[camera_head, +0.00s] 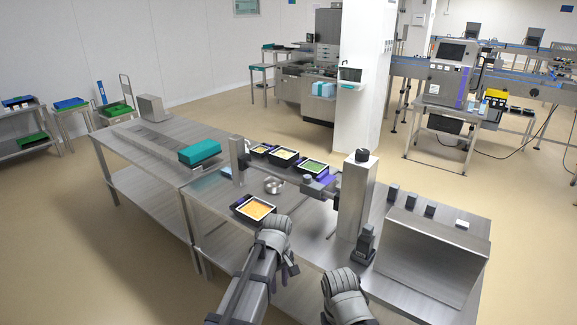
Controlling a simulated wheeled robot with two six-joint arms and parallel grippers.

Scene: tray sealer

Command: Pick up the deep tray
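A dark-rimmed tray with orange contents (256,210) sits near the front edge of the steel table, just beyond my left arm. Three more filled trays stand further back in a row: a left one (261,150), a middle one (283,156) and one with green contents (313,168). I cannot tell from here which tray is the deep one. My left gripper (291,268) is low in front of the table, apart from the trays; its fingers are not clear. Only a rounded joint of my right arm shows at the bottom, and its gripper is not visible.
A steel post (356,195) rises right of the trays, with a bent steel panel (432,255) beside it. A teal box (199,152) lies on the left bench. Floor is open beyond the tables.

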